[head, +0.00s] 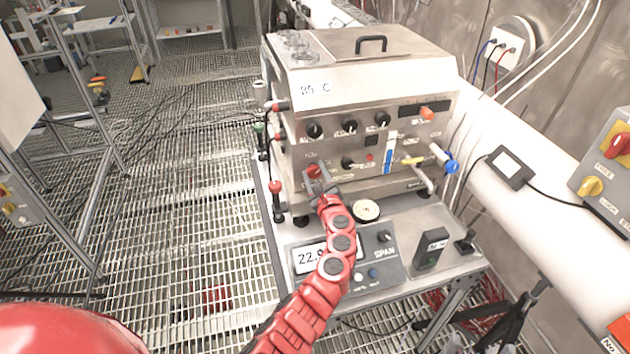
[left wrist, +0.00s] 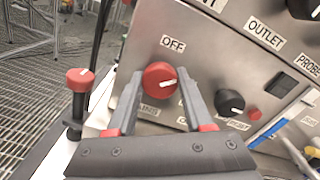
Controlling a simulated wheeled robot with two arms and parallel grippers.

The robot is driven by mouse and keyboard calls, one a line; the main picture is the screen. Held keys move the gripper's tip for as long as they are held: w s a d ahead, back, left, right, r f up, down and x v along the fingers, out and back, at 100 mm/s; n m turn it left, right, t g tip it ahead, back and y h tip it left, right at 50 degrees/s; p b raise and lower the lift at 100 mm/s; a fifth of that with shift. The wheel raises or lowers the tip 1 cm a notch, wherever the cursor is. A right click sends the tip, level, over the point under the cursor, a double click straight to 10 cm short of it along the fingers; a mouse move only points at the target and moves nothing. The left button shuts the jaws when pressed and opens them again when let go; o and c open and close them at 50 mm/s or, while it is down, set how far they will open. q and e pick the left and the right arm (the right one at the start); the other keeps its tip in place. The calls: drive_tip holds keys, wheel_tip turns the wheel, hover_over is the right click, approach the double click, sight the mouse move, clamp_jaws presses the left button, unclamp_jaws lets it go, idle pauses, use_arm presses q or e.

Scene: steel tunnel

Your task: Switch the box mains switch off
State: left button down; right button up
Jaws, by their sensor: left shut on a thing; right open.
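The mains switch is a round red knob (head: 314,170) low on the left of the steel box's (head: 362,125) front panel. In the left wrist view, the red knob (left wrist: 160,77) sits between the two grey fingers of my left gripper (left wrist: 157,88), which is shut on it. The knob's white mark points right, tilted slightly up. An OFF label (left wrist: 173,45) is above it, and the label below is partly hidden by the fingers. In the head view, my left gripper (head: 319,183) reaches up to the knob. My right gripper is not in view.
Black knobs (head: 349,127) and a blue-handled valve (head: 451,166) are on the box. A SPAN scale (head: 385,272) and a black device (head: 431,248) stand on the bench before it. A red-topped post (left wrist: 80,82) is left of the knob. A white pipe runs along the right.

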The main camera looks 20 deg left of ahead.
use_arm(q)
drive_tip(key=n+b, duration=0.7)
drive_tip(key=b, duration=0.1)
drive_tip(key=shift+f+n+b, duration=0.2)
drive_tip(key=shift+n+b, duration=0.2)
drive_tip(key=shift+r+n+b, duration=0.1)
drive_tip(key=shift+n+b, duration=1)
drive_tip(key=shift+b, duration=0.05)
drive_tip(key=shift+c, duration=1.5)
unclamp_jaws()
drive_tip(key=shift+r, duration=0.1)
drive_tip(key=b+v, duration=0.2)
drive_tip(key=v, duration=1.5)
drive_tip(key=shift+d, duration=0.2)
